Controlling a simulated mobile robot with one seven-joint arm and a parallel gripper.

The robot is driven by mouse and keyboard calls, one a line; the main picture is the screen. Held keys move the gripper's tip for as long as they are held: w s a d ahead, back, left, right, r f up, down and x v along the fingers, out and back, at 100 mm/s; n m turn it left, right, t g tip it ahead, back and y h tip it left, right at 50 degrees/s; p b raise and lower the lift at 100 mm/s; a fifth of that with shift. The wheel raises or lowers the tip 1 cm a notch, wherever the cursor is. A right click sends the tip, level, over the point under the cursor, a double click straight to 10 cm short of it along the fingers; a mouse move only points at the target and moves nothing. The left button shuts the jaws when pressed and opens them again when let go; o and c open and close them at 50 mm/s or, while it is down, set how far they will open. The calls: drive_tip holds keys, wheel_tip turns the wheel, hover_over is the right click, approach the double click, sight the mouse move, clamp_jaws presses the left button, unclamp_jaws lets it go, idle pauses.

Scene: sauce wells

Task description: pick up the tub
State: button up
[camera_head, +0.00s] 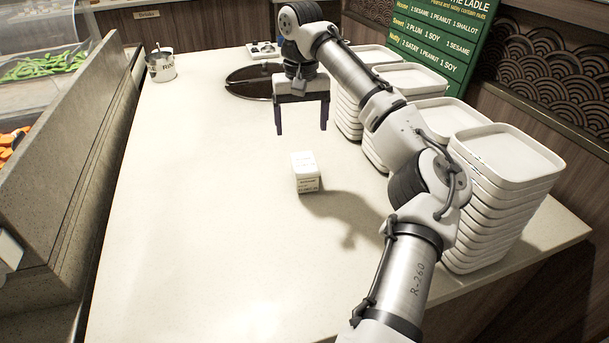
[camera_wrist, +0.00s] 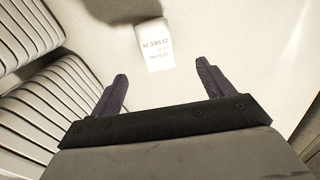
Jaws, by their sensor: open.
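The tub (camera_head: 305,172) is a small white box with a printed label on its side, standing on the pale counter. In the wrist view the tub (camera_wrist: 155,45) shows its label upside down, ahead of the fingers and roughly between their lines. My gripper (camera_head: 302,132) is open and empty, with its two dark fingers pointing down. In the head view it hangs above the counter, and its fingertips appear above the tub in the picture, apart from it. In the wrist view the fingers of my gripper (camera_wrist: 161,78) are spread wide with nothing between them.
Tall stacks of white trays (camera_head: 507,152) line the right side of the counter (camera_head: 190,230). A dark oval dish (camera_head: 250,82) and a small tray with wells (camera_head: 263,49) lie behind my gripper. A white bucket (camera_head: 160,66) stands back left. The counter's left and front are clear.

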sight(304, 162)
wheel_tip(304, 162, down, 9)
drive_tip(key=shift+r, duration=0.2)
drive_tip(key=shift+w+d+f+p, duration=0.15)
drive_tip(key=shift+f+p, duration=0.2)
drive_tip(key=shift+f, duration=1)
drive_tip(key=shift+d+f+p, duration=0.15)
drive_tip(key=shift+f+p, duration=0.2)
drive_tip(key=shift+f, duration=0.95)
drive_tip(key=c, duration=1.3)
drive_tip(key=shift+o, duration=0.2)
drive_tip(key=shift+r, duration=0.1)
